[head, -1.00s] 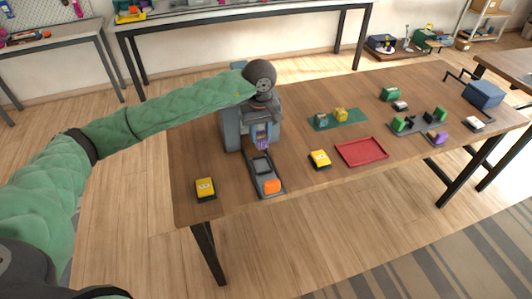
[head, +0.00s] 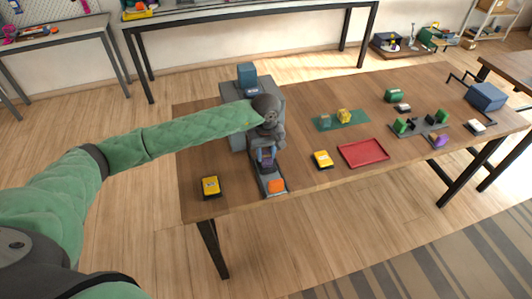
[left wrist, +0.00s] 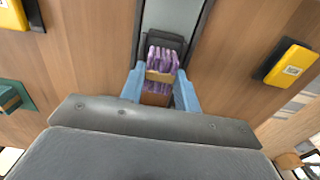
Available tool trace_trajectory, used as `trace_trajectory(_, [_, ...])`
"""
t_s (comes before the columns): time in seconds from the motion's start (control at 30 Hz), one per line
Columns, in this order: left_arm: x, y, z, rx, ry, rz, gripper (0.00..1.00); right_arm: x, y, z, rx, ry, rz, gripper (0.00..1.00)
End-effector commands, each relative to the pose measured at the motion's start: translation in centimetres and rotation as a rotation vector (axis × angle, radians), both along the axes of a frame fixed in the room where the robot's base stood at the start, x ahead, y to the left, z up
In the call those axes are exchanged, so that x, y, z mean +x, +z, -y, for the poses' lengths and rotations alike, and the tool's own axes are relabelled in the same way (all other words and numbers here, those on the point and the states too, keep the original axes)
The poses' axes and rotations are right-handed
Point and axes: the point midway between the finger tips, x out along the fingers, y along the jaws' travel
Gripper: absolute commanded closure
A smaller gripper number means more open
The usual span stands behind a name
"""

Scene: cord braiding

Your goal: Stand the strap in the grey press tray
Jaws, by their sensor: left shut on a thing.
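My left gripper (head: 265,154) is over the grey press tray (head: 265,175), in front of the grey press (head: 235,128). Its blue fingers are shut on the strap (left wrist: 162,62), a purple folded bundle with a tan band, best seen in the left wrist view between the fingertips (left wrist: 160,88). The strap stands out from the fingers towards the dark pocket of the tray (left wrist: 182,18). I cannot tell whether it touches the tray. An orange block (head: 276,186) sits at the tray's near end. My right gripper is not in view.
Yellow boxes stand left (head: 211,187) and right (head: 322,159) of the tray. The table's front edge is close to the press tray. Bare wood lies between these things.

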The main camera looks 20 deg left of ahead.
Motion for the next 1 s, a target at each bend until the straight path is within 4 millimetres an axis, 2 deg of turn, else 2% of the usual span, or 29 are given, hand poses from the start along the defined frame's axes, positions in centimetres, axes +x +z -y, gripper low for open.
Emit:
trace_trajectory(0.2, [0.0, -0.9, 0.0, -0.001, -0.001, 0.001, 0.91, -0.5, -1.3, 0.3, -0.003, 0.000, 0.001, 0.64])
trace_trajectory(0.83, [0.0, -1.1, 0.0, 0.000, -0.001, 0.001, 0.91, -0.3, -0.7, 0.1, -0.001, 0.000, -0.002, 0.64])
trace_trajectory(0.87, [0.0, -1.1, 0.0, 0.000, -0.001, 0.001, 0.66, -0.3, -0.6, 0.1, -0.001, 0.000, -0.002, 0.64])
trace_trajectory(0.97, [0.0, -1.1, 0.0, 0.000, -0.001, 0.001, 0.46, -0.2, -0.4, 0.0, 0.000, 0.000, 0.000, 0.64])
trace_trajectory(1.0, [0.0, -1.1, 0.0, 0.000, -0.001, 0.001, 0.46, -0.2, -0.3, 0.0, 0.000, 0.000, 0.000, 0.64])
